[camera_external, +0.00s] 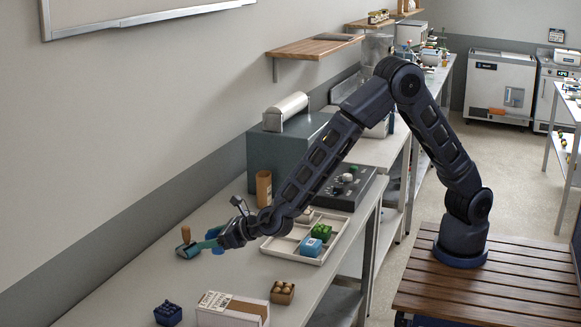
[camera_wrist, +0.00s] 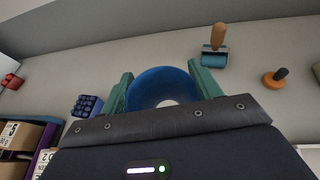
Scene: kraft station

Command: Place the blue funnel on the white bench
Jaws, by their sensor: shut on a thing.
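The blue funnel (camera_wrist: 160,84) sits between the two green fingers of my gripper (camera_wrist: 160,77) in the wrist view, its round rim facing the camera. My gripper is shut on it. In the external view my gripper (camera_external: 208,244) is low over the long white bench (camera_external: 125,285), near the wall side. A bit of the blue funnel (camera_external: 215,234) shows there beside the fingers; the rest is hidden. I cannot tell whether the funnel touches the bench.
A roller with a wooden handle (camera_external: 186,243) stands close by the gripper.

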